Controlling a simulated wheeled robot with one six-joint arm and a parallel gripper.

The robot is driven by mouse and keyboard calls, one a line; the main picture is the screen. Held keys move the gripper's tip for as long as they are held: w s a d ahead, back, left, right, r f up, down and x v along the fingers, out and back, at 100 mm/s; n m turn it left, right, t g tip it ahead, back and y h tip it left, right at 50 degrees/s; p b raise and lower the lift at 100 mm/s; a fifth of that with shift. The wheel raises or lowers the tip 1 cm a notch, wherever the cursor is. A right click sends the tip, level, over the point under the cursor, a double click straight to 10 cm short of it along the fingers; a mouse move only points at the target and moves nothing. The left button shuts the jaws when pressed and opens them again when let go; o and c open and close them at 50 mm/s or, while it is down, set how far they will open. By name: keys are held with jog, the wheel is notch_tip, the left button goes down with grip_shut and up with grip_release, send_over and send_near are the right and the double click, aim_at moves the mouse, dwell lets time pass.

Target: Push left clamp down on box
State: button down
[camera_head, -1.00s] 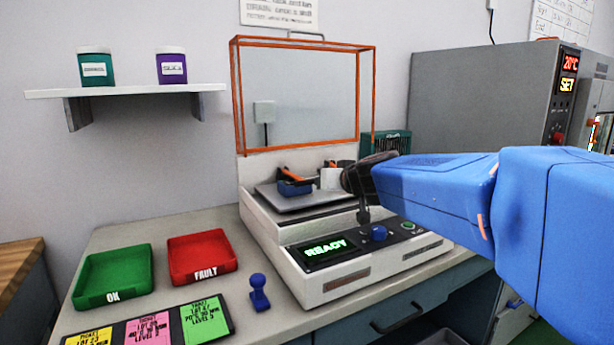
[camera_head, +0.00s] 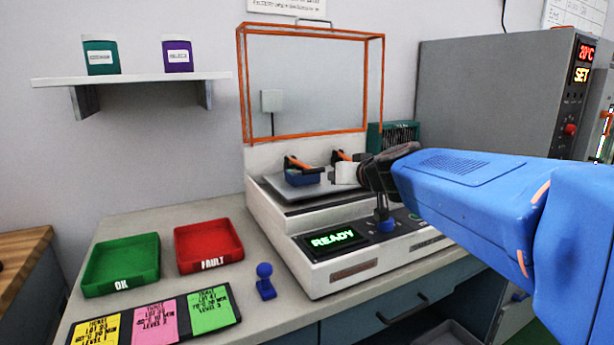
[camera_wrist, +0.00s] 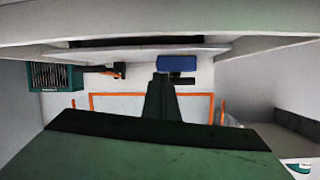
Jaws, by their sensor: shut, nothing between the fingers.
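The blue box (camera_head: 303,178) sits on the plate of the white test station, with the left clamp (camera_head: 297,163), an orange lever on black, beside its top. The lever looks tilted. A second orange-tipped clamp (camera_head: 340,156) stands to its right. My gripper (camera_head: 366,174) is at the station's right side, clear of the left clamp and box; its fingers are mostly hidden. In the wrist view, my dark gripper (camera_wrist: 163,80) is shut and empty, below the blue box (camera_wrist: 178,63). The second clamp (camera_wrist: 105,70) shows at left there; I cannot clearly tell the left clamp.
An orange-framed clear cover (camera_head: 310,85) stands raised behind the plate. The station's screen (camera_head: 332,240) reads READY; a blue knob (camera_head: 384,222) is on its panel. Green (camera_head: 122,265) and red (camera_head: 208,247) trays and a blue peg (camera_head: 265,280) are at left. A grey oven (camera_head: 480,95) stands at right.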

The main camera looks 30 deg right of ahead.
jog(key=v, duration=0.8)
jog(key=shift+s+r, duration=0.25)
jog(key=shift+r, duration=0.15)
